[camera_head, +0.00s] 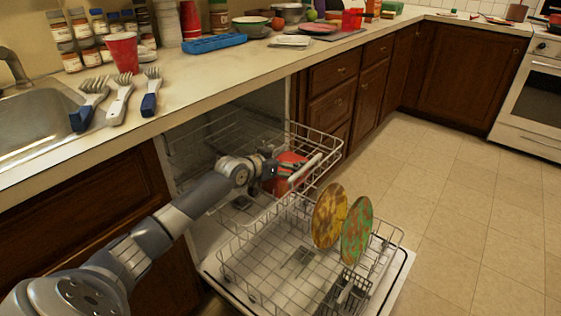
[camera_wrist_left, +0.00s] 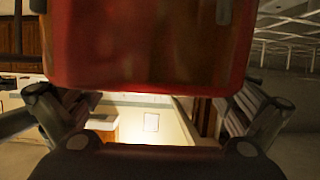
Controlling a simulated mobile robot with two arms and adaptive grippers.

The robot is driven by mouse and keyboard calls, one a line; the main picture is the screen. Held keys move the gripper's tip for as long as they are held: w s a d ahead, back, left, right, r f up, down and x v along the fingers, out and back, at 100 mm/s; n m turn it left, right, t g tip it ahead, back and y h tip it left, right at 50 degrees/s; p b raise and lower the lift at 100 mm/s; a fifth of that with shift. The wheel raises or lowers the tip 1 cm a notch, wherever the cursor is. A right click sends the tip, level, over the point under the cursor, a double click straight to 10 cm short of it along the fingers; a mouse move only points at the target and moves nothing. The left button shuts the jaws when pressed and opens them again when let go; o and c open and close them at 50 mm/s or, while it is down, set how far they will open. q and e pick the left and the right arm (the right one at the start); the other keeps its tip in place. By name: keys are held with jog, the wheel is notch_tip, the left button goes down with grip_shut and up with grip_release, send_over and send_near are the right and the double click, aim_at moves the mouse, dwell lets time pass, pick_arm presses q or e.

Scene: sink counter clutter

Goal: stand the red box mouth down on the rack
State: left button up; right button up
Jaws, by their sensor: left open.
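The red box (camera_head: 287,160) is at the upper dishwasher rack (camera_head: 318,147), partly hidden behind my left gripper (camera_head: 283,168). In the left wrist view the red box (camera_wrist_left: 150,45) fills the upper middle, close to the camera. The open fingers of my left gripper (camera_wrist_left: 155,98) show low on either side of it, apart from each other. I cannot tell whether they touch the box, or which way its mouth faces. My right gripper is not in view.
The lower rack (camera_head: 240,262) is pulled out, with two patterned plates (camera_head: 329,216) (camera_head: 356,231) upright in it and a cutlery basket (camera_head: 347,296). Brushes, a red cup (camera_head: 124,53) and a blue tray (camera_head: 214,44) stand on the counter. The floor at right is clear.

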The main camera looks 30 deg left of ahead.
pick_arm(q)
jog(key=v, duration=1.2)
dwell(0.6)
